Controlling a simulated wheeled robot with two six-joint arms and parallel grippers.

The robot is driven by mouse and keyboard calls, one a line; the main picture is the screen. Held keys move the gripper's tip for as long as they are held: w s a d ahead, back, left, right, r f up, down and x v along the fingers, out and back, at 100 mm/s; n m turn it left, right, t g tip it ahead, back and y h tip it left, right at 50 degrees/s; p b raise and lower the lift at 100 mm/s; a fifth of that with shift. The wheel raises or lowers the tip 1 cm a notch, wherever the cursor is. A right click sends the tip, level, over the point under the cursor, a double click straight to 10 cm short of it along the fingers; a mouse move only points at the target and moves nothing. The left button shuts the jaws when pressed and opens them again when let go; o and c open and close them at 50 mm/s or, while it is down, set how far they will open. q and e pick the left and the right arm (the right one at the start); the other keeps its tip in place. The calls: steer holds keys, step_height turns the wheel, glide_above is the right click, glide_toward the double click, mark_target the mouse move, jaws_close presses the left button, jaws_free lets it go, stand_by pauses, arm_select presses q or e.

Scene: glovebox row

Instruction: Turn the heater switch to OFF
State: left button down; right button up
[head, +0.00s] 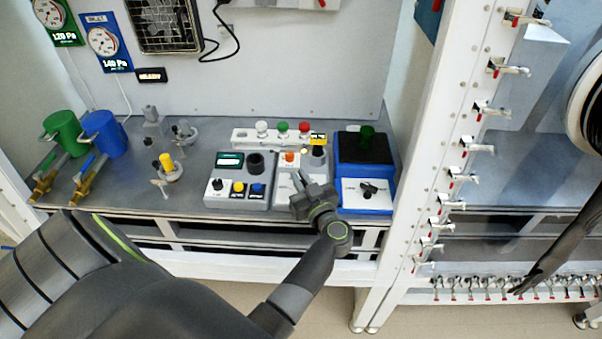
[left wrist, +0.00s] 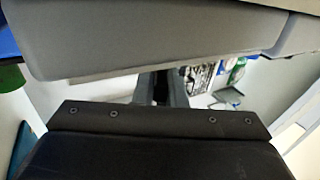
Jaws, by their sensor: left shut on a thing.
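My left gripper (head: 300,194) is at the sloped front of a pale grey box (head: 285,186) in the middle of the bench in the head view. It is shut on a small part at that front, which the fingers hide; this looks like the switch, but I cannot read its label or its position. The box carries an orange knob (head: 290,158) on top. In the left wrist view the dark gripper body (left wrist: 160,135) fills the bottom and a grey surface (left wrist: 150,40) the top; the fingertips' contact is hidden. My right gripper is not in view.
A blue box (head: 350,150) with a black knob (head: 368,190) stands close on the right. A grey box (head: 258,198) with several knobs stands on the left. Green (head: 62,130) and blue (head: 112,135) mugs are far left. A white clamp-lined frame (head: 450,150) rises on the right.

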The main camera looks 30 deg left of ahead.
arm_select(q)
steer(key=shift+n+g+y, duration=0.9)
steer(key=shift+n+g, duration=0.4)
steer(key=shift+g, duration=0.5)
steer(key=shift+s, duration=0.1)
steer(key=c, duration=1.5)
jaws_free()
